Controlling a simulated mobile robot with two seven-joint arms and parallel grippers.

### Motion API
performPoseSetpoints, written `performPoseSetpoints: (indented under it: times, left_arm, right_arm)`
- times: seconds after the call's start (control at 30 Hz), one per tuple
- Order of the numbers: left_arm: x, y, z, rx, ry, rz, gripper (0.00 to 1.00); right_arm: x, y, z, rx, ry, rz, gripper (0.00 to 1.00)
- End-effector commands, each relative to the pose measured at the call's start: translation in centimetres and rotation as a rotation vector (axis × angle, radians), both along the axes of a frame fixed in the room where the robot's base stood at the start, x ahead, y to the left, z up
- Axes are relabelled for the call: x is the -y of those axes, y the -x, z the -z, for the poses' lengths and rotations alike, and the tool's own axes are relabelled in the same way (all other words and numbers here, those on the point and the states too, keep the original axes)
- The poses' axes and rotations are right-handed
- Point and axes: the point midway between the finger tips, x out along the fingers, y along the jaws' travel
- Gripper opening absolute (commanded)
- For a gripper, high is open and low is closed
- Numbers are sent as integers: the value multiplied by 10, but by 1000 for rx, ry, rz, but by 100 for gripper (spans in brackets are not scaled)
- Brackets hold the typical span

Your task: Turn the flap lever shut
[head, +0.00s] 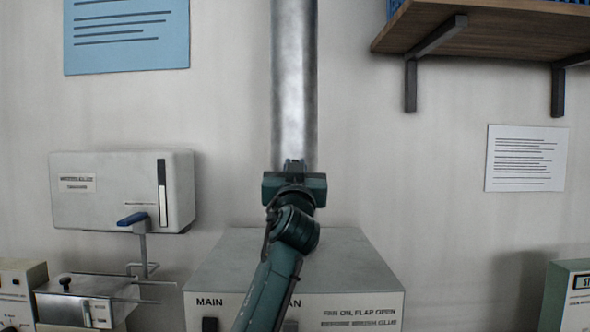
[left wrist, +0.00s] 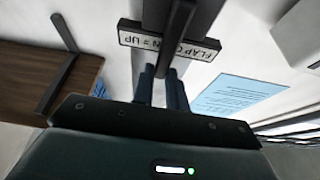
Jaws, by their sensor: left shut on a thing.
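The flap lever is a dark bar (left wrist: 178,35) in the left wrist view, standing in front of a grey metal duct. Its near end runs in between the two dark blue fingers of my left gripper (left wrist: 162,78), which is shut on it. In the head view my left gripper (head: 294,163) is at the lower part of the upright metal duct (head: 294,80) and hides the lever there. A label plate (left wrist: 135,39) behind the lever reads FLAP OPEN = UP, upside down in the wrist view. My right gripper is in neither view.
A grey control box (head: 225,262) marked MAIN stands below the duct. A wooden shelf (head: 480,33) juts out at upper right. The wall between the duct and the shelf is clear.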

Motion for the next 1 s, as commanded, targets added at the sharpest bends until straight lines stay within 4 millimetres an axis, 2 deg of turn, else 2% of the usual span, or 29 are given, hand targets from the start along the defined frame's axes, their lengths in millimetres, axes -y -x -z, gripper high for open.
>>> performPoseSetpoints:
  times: [0.17,0.37,0.53,0.8,0.83,1.0]
  left_arm:
    - [1,0,-1,0,-14,0,0]
    - [9,-1,-2,-1,-158,-2,0]
    - [15,0,1,-1,-244,-2,0]
    - [16,0,3,0,-250,-2,0]
    - [16,0,3,0,-249,-2,15]
    - [16,0,3,0,-248,-1,29]
  right_arm:
    - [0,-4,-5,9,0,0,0]
    - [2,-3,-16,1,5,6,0]
    - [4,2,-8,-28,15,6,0]
    - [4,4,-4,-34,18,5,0]
    - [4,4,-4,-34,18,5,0]
    - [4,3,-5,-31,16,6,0]
